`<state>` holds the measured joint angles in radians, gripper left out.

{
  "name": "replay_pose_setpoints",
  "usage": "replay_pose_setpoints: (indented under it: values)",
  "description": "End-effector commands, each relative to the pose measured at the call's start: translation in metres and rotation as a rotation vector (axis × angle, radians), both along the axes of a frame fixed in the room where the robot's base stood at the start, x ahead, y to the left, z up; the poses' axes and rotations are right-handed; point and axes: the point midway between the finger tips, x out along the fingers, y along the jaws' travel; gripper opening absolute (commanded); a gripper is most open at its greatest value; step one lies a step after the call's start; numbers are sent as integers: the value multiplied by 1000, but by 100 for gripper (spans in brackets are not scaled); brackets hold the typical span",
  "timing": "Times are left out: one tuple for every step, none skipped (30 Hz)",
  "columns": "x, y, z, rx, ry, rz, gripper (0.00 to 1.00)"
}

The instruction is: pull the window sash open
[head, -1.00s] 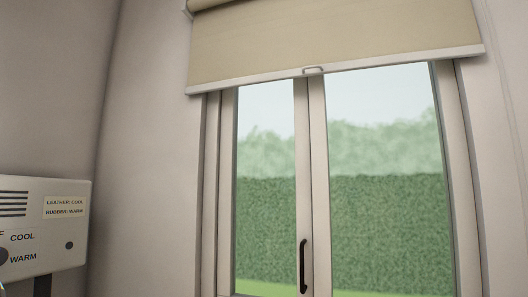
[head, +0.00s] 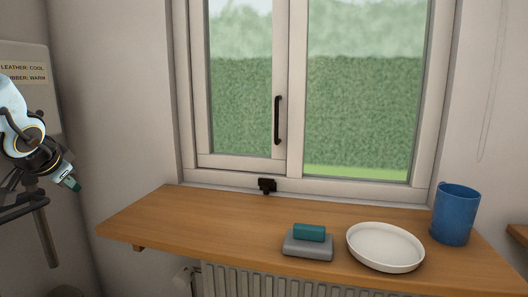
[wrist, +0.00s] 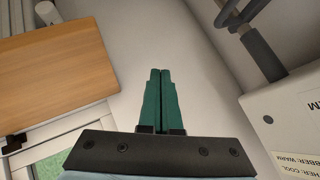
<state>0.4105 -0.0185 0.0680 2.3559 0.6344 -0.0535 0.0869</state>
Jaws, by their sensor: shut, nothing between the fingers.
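The window sash (head: 284,100) is the left pane in a white frame. It looks flush with its frame. A dark vertical handle (head: 278,120) is on its right stile. A small black catch (head: 267,185) sits below it, at the bottom of the frame by the sill; it also shows in the wrist view (wrist: 12,143). My gripper (head: 74,185) is at the far left, well away from the handle. In the wrist view its green fingers (wrist: 160,72) are together and empty, in front of bare wall.
A wooden shelf (head: 190,215) runs under the window, above a radiator (head: 290,280). On it are a teal-and-grey block (head: 308,245), a white plate (head: 385,246) and a blue mug (head: 455,214). A labelled control box (head: 22,95) is on the left, close to my arm.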

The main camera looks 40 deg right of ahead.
Motion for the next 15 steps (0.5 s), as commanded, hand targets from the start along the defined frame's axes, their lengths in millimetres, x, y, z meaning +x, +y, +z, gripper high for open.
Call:
replay_pose_setpoints:
  values:
    - [5, -42, 8, 13, -122, -169, 0]
    - [4, -66, 20, 21, -195, -271, 0]
    - [-1, -98, 35, 31, -289, -408, 0]
    - [-8, -122, 46, 39, -359, -511, 0]
    - [-18, -145, 57, 44, -428, -614, 0]
    - [-35, -172, 69, 53, -513, -750, 0]
    - [-50, -191, 77, 59, -574, -848, 0]
    - [-66, -208, 83, 65, -630, -942, 0]
    - [-87, -226, 90, 72, -697, -1058, 0]
    - [-102, -237, 93, 78, -742, -1139, 0]
    - [-117, -246, 96, 83, -783, -1213, 0]
    - [-135, -255, 99, 89, -828, -1302, 0]
    - [-147, -261, 101, 93, -857, -1358, 0]
    - [-158, -265, 101, 98, -881, -1408, 0]
    - [-169, -268, 102, 104, -907, -1462, 0]
